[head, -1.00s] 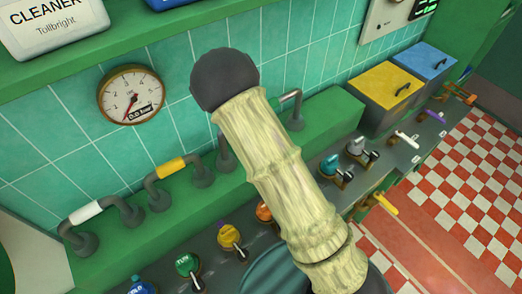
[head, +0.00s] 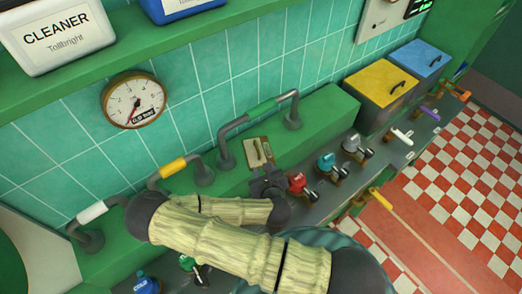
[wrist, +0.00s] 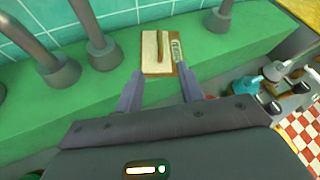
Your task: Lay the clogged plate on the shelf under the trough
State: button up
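A small flat beige plate (head: 258,152) with a raised brown bar lies on the green ledge against the tiled wall. It also shows in the wrist view (wrist: 151,52), on a brown backing with a small label at its right; whether it is clogged I cannot tell. My gripper (head: 266,174) is just in front of it. In the wrist view my gripper's two fingers (wrist: 160,74) are spread apart and empty, pointing at the plate's near edge. Contact with the plate cannot be made out. I cannot pick out the trough or the shelf under it.
Pipes with a green sleeve (head: 262,109) and a yellow sleeve (head: 172,167) rise from the ledge beside the plate. A red-handled tap (head: 297,182) and a teal one (head: 326,162) stand close right of my gripper. Yellow (head: 383,87) and blue (head: 425,59) lidded boxes stand farther right.

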jog(key=b, duration=1.3)
send_near(257, 148)
jog(key=w, duration=0.1)
jog(key=p+x, duration=0.1)
jog(key=x, duration=0.3)
jog(key=shift+p, duration=0.4)
jog(key=shift+w+f, duration=0.45)
jog(key=p+x, duration=0.3)
jog(key=x, duration=0.1)
jog(key=shift+w+f, duration=0.1)
jog(key=shift+w, duration=0.1)
jog(key=shift+w+a+f, duration=0.1)
jog(key=shift+w+f, duration=0.15)
jog(key=shift+w, duration=0.05)
